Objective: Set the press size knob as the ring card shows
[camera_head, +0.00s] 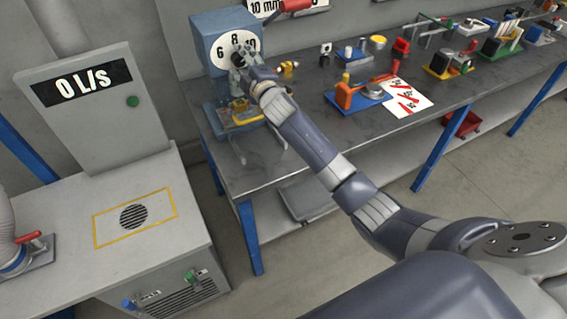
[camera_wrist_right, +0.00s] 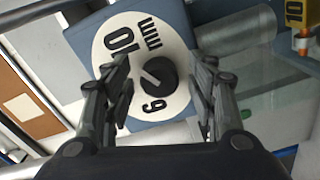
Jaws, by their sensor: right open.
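The blue press (camera_head: 212,27) stands at the left end of the bench, with a white dial plate marked 6, 8 and 10 on its front. The black size knob (camera_wrist_right: 158,78) has a light pointer line slanting to the upper left in the wrist view. The 10 and 6 show there; the 8 is hidden, so I cannot tell the exact mark. My right gripper (camera_wrist_right: 160,92) is open, its fingers on either side of the knob, with no clear contact. It hides the knob in the head view (camera_head: 240,60). A sign reading 10 mm (camera_head: 268,8) is partly cut off above.
A blue tray with an orange tool (camera_head: 345,95) and a white card with red marks (camera_head: 405,97) lie on the bench to the right. Several coloured fixtures stand farther along. A grey cabinet with a 0 L/s display (camera_head: 82,84) stands at left.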

